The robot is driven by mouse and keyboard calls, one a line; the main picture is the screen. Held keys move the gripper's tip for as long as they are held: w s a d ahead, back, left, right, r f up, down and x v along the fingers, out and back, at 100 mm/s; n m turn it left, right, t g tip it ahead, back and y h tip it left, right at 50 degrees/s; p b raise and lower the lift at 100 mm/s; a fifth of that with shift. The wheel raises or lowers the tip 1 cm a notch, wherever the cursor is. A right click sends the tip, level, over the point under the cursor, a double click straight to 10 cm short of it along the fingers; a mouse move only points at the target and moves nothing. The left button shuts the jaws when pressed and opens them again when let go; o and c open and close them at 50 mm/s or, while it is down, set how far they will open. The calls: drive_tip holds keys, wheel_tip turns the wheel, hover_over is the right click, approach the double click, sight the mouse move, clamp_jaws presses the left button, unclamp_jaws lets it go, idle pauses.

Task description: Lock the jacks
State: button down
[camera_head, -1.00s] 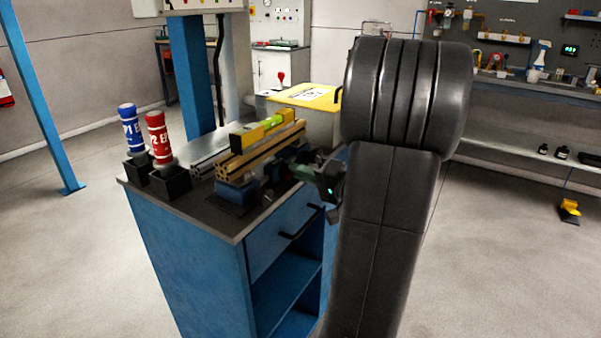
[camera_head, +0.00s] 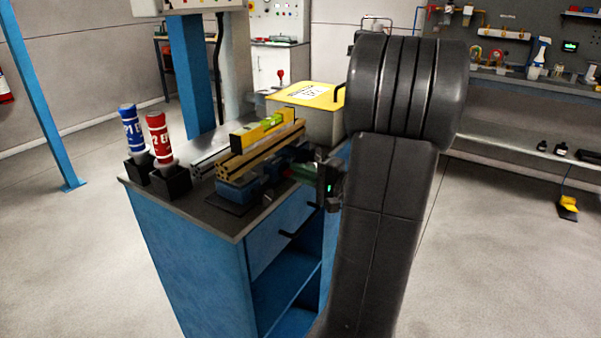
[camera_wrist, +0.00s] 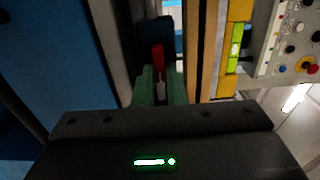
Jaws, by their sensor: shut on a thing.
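Blue jacks (camera_head: 236,190) stand on the bench under a tan beam (camera_head: 262,149), with a yellow spirit level (camera_head: 262,131) on top. A dark blue jack body (camera_wrist: 152,32) shows just beyond. The tan beam (camera_wrist: 206,50) and the level (camera_wrist: 236,45) run along its right.
A blue and a red bottle (camera_head: 158,138) stand in black holders at the bench's left. A grey metal profile (camera_head: 208,158) lies behind the beam. A yellow-lidded box (camera_head: 310,94) stands at the back. The floor right of my arm is mostly clear.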

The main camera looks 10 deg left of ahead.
drive_tip(key=c, duration=1.5)
unclamp_jaws()
drive_tip(key=v, duration=1.3)
drive_tip(key=shift+s+d, duration=0.1)
drive_tip(key=shift+d, duration=0.3)
drive_tip(key=shift+a, duration=0.1)
drive_tip(key=x, duration=1.3)
drive_tip(key=shift+a, duration=0.35)
